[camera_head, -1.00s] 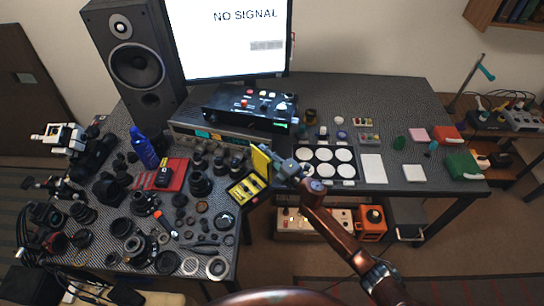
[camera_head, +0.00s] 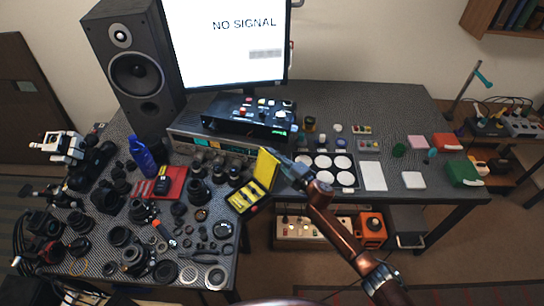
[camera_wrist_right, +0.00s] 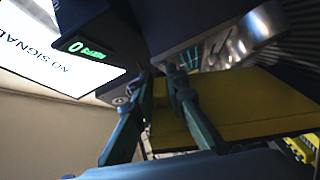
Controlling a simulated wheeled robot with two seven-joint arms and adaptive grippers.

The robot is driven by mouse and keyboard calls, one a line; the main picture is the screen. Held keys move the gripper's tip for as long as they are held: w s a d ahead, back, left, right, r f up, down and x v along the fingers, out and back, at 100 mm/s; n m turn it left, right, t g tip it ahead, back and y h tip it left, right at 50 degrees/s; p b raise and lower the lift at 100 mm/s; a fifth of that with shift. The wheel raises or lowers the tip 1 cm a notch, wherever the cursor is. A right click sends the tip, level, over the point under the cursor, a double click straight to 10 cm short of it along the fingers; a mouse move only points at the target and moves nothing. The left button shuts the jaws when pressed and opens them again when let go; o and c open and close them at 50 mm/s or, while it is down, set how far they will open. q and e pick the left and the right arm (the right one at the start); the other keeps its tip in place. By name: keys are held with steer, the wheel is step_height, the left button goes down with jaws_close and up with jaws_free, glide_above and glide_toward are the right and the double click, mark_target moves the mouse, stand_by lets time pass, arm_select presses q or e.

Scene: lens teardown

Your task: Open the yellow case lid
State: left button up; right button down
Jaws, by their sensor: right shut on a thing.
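The yellow case sits near the front edge of the table; its base (camera_head: 244,197) shows yellow with dark contents. Its lid (camera_head: 266,167) stands raised at the base's far right side. My right gripper (camera_head: 281,164) reaches the lid from the right and is shut on it. In the right wrist view, the fingers of the right gripper (camera_wrist_right: 166,90) meet at the edge of the broad yellow lid (camera_wrist_right: 235,112). A bit of the case's yellow inside (camera_wrist_right: 301,148) shows at the lower right there. My left gripper is not in view.
A black control box (camera_head: 250,116) on a grey unit stands behind the case. A dark tray of white discs (camera_head: 322,161) lies right of my gripper. Several lenses and rings crowd the table's left. A white sheet (camera_head: 373,176) lies farther right.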

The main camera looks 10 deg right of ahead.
steer(key=shift+d+f, duration=0.15)
steer(key=c, duration=2.1)
jaws_free()
steer(key=shift+o, duration=0.8)
steer(key=v, duration=1.2)
